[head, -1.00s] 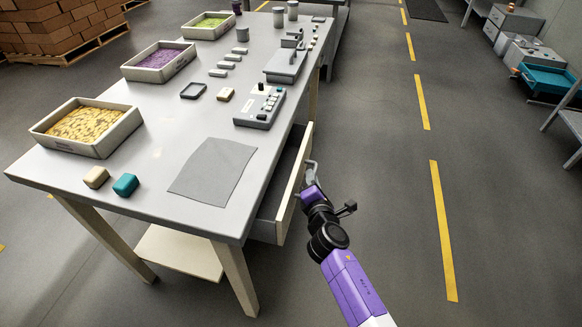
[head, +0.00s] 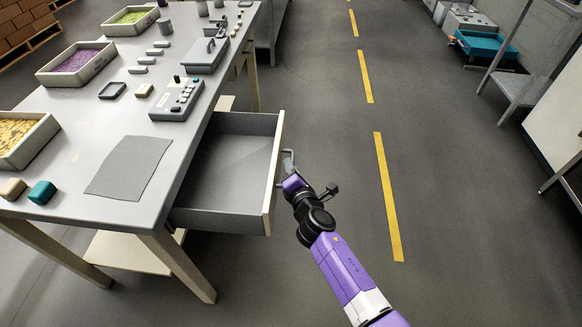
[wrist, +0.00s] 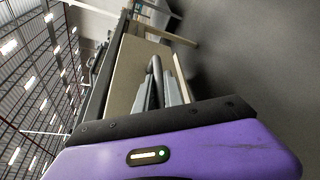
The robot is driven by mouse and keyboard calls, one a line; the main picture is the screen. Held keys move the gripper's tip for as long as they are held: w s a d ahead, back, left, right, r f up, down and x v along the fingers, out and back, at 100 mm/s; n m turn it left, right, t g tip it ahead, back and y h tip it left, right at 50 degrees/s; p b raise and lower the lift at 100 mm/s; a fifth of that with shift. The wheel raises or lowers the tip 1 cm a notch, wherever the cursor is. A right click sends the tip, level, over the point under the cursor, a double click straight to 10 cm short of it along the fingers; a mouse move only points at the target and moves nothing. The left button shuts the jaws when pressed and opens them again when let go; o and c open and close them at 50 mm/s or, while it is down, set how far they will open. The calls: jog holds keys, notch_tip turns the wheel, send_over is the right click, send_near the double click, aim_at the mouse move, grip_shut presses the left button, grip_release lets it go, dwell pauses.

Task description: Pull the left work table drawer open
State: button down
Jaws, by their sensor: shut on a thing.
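The work table drawer (head: 225,172) is pulled well out from under the grey table top (head: 120,110), and its empty grey inside shows. Its pale front panel (head: 273,178) faces right in the head view. My gripper (head: 288,160) is at the outer face of that panel, shut on the drawer handle (wrist: 156,72). In the wrist view, the grey fingers (wrist: 160,93) are around the bar-shaped handle, in front of the beige panel (wrist: 128,72). The exact finger contact is partly hidden.
On the table are a button box (head: 178,98), a grey mat (head: 130,167), a teal block (head: 42,192) and bins such as the yellow one (head: 22,138). Open floor with a yellow dashed line (head: 387,195) lies to the right. A grey rack (head: 530,70) stands at far right.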

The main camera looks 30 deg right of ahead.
jog(key=c, duration=1.5)
grip_release()
jog(key=shift+o, duration=0.2)
jog(key=shift+s, duration=0.1)
jog(key=p+v, duration=0.1)
jog(key=v, duration=0.6)
jog(key=shift+s+p, duration=0.3)
jog(key=shift+a+r, duration=0.1)
jog(key=shift+a, duration=0.05)
